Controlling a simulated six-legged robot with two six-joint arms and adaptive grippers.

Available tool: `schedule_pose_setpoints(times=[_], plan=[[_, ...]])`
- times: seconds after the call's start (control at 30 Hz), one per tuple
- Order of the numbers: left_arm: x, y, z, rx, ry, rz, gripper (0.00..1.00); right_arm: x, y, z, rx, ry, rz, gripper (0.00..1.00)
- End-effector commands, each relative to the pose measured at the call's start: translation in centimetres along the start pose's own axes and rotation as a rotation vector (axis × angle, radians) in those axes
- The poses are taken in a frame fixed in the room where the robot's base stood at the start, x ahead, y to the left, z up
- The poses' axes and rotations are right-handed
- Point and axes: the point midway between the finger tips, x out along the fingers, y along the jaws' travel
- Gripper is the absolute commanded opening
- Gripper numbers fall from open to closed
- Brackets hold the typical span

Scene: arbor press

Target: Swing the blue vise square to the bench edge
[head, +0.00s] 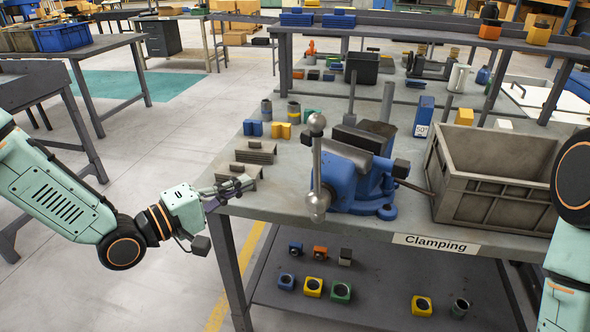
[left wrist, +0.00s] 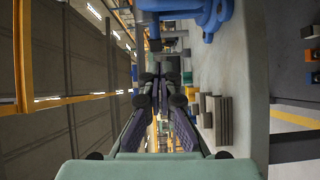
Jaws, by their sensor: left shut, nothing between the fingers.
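The blue vise (head: 345,185) stands at the front edge of the grey bench (head: 280,205), its body turned at a slant to that edge. Its upright grey handle bar (head: 316,165) is at the vise's front left. A thin rod sticks out to the vise's right. Blue parts of the vise (left wrist: 198,14) show at the top of the left wrist view. My left gripper (head: 238,187) is shut and empty at the bench's front left corner, left of the vise and apart from it. Its closed fingers show in the left wrist view (left wrist: 160,90). My right gripper is out of view.
Grey stepped blocks (head: 255,152) lie just behind my left gripper. A grey crate (head: 480,205) stands close to the vise's right. A "Clamping" label (head: 436,243) is on the front edge. A lower shelf (head: 380,300) holds small coloured parts.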

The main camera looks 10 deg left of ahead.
Motion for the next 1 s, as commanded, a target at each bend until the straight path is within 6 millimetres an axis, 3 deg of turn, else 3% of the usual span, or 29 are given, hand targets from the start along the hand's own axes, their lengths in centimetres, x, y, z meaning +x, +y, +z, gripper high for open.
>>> schedule_pose_setpoints(times=[0.37, 1.0], plan=[[1.7, -0.1, 0.0, -0.047, -0.001, -0.002, 0.0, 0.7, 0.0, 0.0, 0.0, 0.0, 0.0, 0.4], [8.9, -0.1, 0.0, -0.044, 0.0, -0.002, 0.0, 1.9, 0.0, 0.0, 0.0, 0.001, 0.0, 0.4]])
